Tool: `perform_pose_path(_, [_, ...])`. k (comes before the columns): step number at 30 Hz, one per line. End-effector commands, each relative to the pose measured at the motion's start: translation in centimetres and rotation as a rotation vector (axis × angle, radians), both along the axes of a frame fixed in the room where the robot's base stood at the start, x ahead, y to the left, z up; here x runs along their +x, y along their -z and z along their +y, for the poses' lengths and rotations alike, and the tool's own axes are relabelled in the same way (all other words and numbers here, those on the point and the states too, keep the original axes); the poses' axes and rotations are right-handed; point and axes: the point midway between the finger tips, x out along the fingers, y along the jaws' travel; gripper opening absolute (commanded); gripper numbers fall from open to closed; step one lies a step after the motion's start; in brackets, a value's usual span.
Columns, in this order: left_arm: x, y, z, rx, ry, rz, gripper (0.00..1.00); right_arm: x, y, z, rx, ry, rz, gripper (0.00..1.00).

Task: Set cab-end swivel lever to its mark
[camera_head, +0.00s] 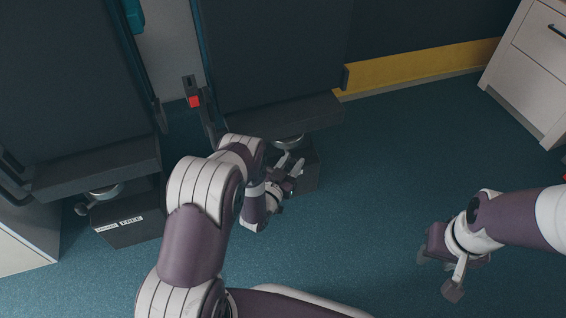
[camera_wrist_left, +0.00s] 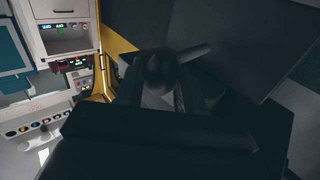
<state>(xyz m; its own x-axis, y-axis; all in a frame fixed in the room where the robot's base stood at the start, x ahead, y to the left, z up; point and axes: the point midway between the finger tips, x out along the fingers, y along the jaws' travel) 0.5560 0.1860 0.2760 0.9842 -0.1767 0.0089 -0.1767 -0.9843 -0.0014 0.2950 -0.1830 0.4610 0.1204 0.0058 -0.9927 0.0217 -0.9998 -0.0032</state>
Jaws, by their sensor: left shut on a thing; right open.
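My left gripper (camera_head: 290,165) is low beside the dark box base (camera_head: 308,172) under the right-hand seat. In the left wrist view its fingers (camera_wrist_left: 160,78) are shut on a dark round knob (camera_wrist_left: 162,70), which I take to be the swivel lever's end. In the head view the gripper and forearm cover the knob. My right gripper (camera_head: 438,272) is open and empty above the floor at the right.
The right-hand seat (camera_head: 275,50) and left-hand seat (camera_head: 70,80) stand at the back. A labelled box base (camera_head: 128,226) is under the left one. A white drawer cabinet (camera_head: 530,75) is at the upper right. The blue floor (camera_head: 400,140) between is clear.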

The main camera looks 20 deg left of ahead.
Motion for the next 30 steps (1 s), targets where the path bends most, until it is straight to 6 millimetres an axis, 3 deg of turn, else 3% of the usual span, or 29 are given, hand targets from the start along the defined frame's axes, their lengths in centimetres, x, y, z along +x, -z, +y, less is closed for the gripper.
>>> perform_pose_path(21, [0.43,0.43,-0.74,0.001,-0.001,0.01,0.0,0.0,-0.05,0.0,0.0,0.0,0.0,0.43])
perform_pose_path(22, [0.43,0.43,-0.75,0.001,-0.001,0.01,0.41,0.0,-0.05,0.0,0.0,0.0,0.0,0.43])
perform_pose_path(24, [0.41,0.45,-0.74,0.001,-0.001,0.01,0.57,0.0,-0.05,0.0,0.0,0.0,0.0,0.43])
perform_pose_path(30, [0.27,0.57,-0.61,0.001,-0.005,0.015,0.57,0.0,-0.07,0.0,0.0,0.0,0.0,0.43])
